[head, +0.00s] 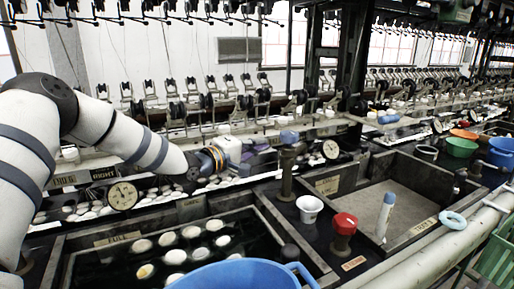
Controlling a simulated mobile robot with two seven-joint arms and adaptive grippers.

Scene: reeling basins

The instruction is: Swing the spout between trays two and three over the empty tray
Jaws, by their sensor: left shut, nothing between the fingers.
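A dark upright post (287,178), which looks like the spout's stand, rises at the back between two trays. Its upper part lies close to my gripper, and I cannot tell which way the spout points. The tray on the left (62,262) is dark, holds several white cocoons and bears a sign reading FULL. The tray on the right (450,193) has a bare grey floor with no cocoons. My left gripper (268,149) is shut and empty, reaching right towards the post's top. I cannot tell whether it touches. My right gripper is not in view.
A blue basin (235,276) stands in front. A pale blue ring (453,220) lies at the right. Reeling machinery lines the back.

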